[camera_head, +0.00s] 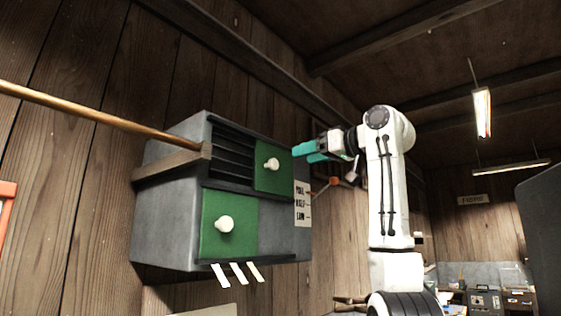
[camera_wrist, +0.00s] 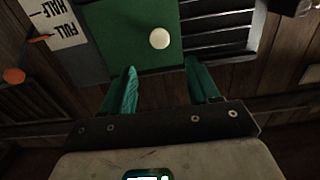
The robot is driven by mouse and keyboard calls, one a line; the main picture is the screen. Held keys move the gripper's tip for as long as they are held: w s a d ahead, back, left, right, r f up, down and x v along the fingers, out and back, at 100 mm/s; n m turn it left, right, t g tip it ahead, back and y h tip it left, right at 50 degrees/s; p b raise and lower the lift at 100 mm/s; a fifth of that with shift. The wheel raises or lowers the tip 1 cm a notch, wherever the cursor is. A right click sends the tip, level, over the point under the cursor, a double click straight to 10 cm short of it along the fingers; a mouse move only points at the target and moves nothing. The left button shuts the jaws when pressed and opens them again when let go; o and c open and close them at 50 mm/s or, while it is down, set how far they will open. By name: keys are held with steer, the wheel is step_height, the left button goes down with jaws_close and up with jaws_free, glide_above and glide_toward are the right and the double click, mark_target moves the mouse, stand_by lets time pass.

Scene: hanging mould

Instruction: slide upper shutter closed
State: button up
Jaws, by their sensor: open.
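The upper shutter (camera_head: 264,182) is a green panel at the right of the upper opening in a grey wall box. Dark slats (camera_head: 231,150) show uncovered to its left. Its round white knob (camera_head: 272,164) sticks out near the middle of the panel. My gripper (camera_head: 303,153) has teal fingers, which are apart and empty, just right of the knob in the head view. In the wrist view, which is turned over, the shutter (camera_wrist: 122,30) and knob (camera_wrist: 160,38) lie beyond the open fingertips (camera_wrist: 160,67), roughly centred between them. The knob does not appear to be touched.
A lower green shutter (camera_head: 214,247) with a white knob (camera_head: 224,224) sits below. A wooden pole (camera_head: 95,116) reaches the box from the left. A label plate (camera_head: 302,203) and an orange-tipped lever (camera_head: 333,181) are at the box's right. White strips (camera_head: 238,272) hang underneath.

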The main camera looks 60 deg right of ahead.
mark_target(275, 162)
steer(key=p+x, duration=0.3)
steer(key=x, duration=0.5)
steer(key=shift+w, duration=0.25)
steer(key=shift+w+d+p, duration=0.15)
steer(key=shift+w+p, duration=0.15)
steer(key=shift+w, duration=0.3)
steer(key=shift+c, duration=0.2)
jaws_close()
